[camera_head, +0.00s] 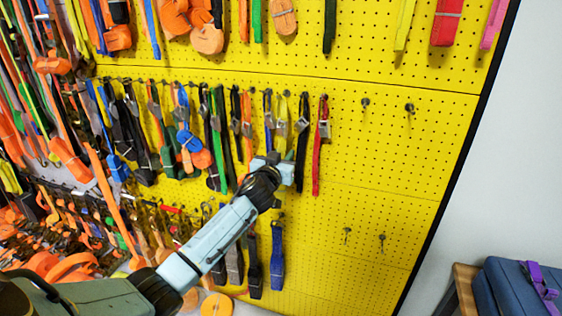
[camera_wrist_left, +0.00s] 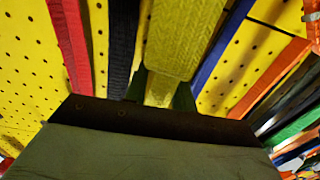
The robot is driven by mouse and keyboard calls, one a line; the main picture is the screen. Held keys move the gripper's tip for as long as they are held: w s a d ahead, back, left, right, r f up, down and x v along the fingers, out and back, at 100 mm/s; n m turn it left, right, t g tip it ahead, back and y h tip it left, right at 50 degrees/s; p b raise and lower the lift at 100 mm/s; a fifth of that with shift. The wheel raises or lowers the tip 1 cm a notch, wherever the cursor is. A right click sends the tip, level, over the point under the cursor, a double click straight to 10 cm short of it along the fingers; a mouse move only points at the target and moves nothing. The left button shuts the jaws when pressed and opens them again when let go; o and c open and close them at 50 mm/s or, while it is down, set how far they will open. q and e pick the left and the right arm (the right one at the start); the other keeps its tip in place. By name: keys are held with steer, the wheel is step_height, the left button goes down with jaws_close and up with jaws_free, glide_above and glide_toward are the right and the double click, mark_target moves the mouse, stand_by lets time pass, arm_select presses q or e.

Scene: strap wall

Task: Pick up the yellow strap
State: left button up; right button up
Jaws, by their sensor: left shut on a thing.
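The yellow strap (camera_head: 281,130) hangs with a metal buckle from a hook in the middle row of the yellow pegboard, between a blue strap and a black strap. My left gripper (camera_head: 284,158) is at its lower part and hides its end in the head view. In the left wrist view the strap's woven yellow webbing (camera_wrist_left: 182,38) runs down between the two dark fingers of my left gripper (camera_wrist_left: 160,92), which is shut on it. My right gripper is not in view.
A black strap (camera_head: 302,125) and a red strap (camera_head: 316,160) hang close on the right, a blue strap (camera_head: 268,125) close on the left. Empty hooks (camera_head: 365,103) and bare pegboard lie further right. A blue case (camera_head: 510,290) is at the lower right.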

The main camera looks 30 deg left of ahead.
mark_target(280, 149)
arm_select(q)
steer(key=shift+r, duration=0.1)
step_height(280, 149, up, 3)
steer(key=shift+r, duration=0.15)
steer(key=b+v, duration=0.2)
steer(key=v, duration=1.6)
steer(key=shift+b, duration=0.4)
steer(key=shift+a, duration=0.1)
